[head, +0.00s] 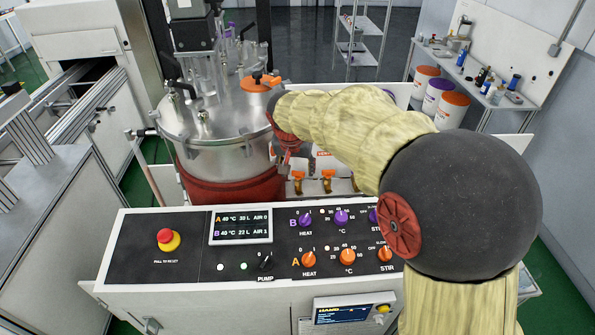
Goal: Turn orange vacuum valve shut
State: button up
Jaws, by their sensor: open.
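Orange valve parts show in the head view. An orange round fitting with a small handle (260,82) sits on the lid of the steel tank (205,125). Two orange-marked fittings (327,182) sit lower, to the right of the tank's red jacket. I cannot tell from the labels which one is the vacuum valve. My gripper (288,160) is open at the end of my arm, beside the tank's right side, below the lid fitting and above the lower fittings. It is small and partly hidden by my wrist. No contact with a valve can be made out.
A control panel (140,245) stands in front, with a red stop button (166,238), a display (240,227) and orange and purple knobs. A conveyor frame (75,110) is at left. Several lidded buckets (438,97) and a bench (500,97) are at back right.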

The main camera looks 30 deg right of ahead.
jog(key=shift+x, duration=0.75)
jog(key=c, duration=0.3)
jog(key=c, duration=0.8)
jog(key=shift+c, duration=0.3)
jog(key=shift+n+t+y+p, duration=0.3)
jog(key=shift+n+y+p, duration=0.3)
jog(key=shift+n, duration=0.9)
